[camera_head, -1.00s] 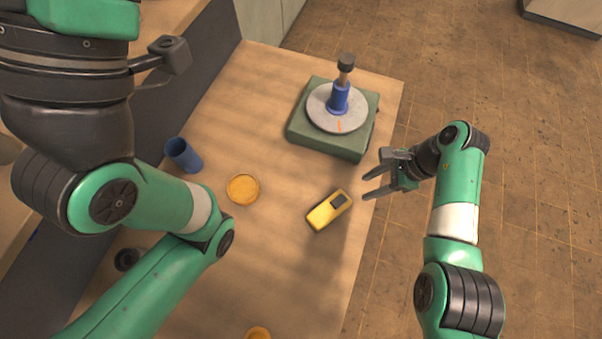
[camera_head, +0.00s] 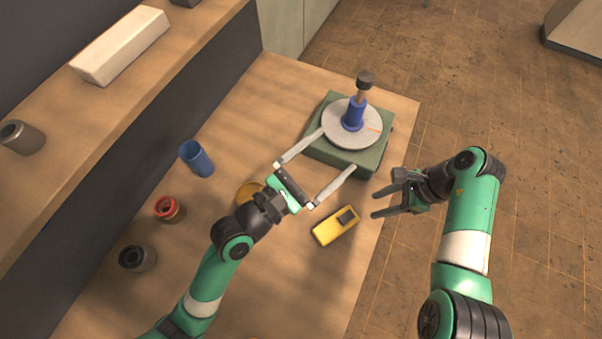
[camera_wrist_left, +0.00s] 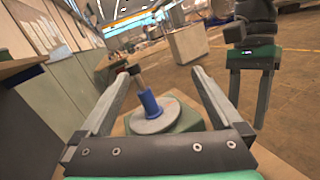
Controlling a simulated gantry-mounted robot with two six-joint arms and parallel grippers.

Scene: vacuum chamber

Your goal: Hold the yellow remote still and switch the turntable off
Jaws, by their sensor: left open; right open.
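The yellow remote (camera_head: 330,230) lies on the table near its right edge, with a dark panel at its upper end. The turntable has a green base (camera_head: 368,161) and a grey disc (camera_head: 338,137) with an orange mark. A blue holder with a dark-topped stem stands on the disc. My left gripper (camera_head: 338,151) is open and empty, its wide-spread fingers pointing at the turntable. In the left wrist view the turntable's disc (camera_wrist_left: 172,118) shows between the fingers. My right gripper (camera_head: 374,203) is open and empty, to the right of the remote and apart from it.
A blue cup (camera_head: 197,159), a red-rimmed jar (camera_head: 169,209) and a dark round jar (camera_head: 137,258) stand at the left. A yellow disc (camera_head: 246,190) lies partly behind my left arm. A shelf (camera_head: 100,130) with a pale block (camera_head: 120,46) runs along the left.

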